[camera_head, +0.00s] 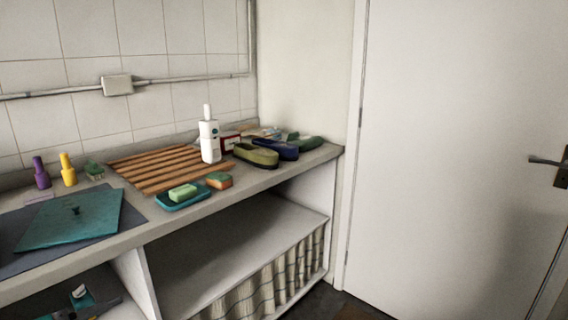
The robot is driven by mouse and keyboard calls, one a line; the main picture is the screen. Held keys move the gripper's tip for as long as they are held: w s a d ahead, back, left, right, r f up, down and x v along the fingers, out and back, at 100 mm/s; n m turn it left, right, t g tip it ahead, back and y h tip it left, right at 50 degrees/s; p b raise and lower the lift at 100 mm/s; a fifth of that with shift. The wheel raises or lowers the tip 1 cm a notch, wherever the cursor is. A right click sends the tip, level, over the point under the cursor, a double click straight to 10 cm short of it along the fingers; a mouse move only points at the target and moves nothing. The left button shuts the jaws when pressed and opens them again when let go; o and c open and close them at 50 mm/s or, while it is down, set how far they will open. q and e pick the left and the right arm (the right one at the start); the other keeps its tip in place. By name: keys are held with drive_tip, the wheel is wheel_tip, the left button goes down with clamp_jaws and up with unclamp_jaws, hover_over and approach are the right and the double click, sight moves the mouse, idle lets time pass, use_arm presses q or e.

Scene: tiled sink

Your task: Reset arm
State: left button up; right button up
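Neither of my grippers shows clearly in the head view, and no arm reaches in over the counter. A dark shape with a teal part (84,303) shows at the lower left under the counter. I cannot tell what it is.
The counter (140,232) holds a teal board (60,228), purple (41,175) and yellow (67,171) bottles, a wooden rack (160,165), a white bottle (210,142), a teal tray (170,203) with a green sponge (183,191), and shoes (256,155). A door (450,130) stands at right; the shelf (215,265) is bare.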

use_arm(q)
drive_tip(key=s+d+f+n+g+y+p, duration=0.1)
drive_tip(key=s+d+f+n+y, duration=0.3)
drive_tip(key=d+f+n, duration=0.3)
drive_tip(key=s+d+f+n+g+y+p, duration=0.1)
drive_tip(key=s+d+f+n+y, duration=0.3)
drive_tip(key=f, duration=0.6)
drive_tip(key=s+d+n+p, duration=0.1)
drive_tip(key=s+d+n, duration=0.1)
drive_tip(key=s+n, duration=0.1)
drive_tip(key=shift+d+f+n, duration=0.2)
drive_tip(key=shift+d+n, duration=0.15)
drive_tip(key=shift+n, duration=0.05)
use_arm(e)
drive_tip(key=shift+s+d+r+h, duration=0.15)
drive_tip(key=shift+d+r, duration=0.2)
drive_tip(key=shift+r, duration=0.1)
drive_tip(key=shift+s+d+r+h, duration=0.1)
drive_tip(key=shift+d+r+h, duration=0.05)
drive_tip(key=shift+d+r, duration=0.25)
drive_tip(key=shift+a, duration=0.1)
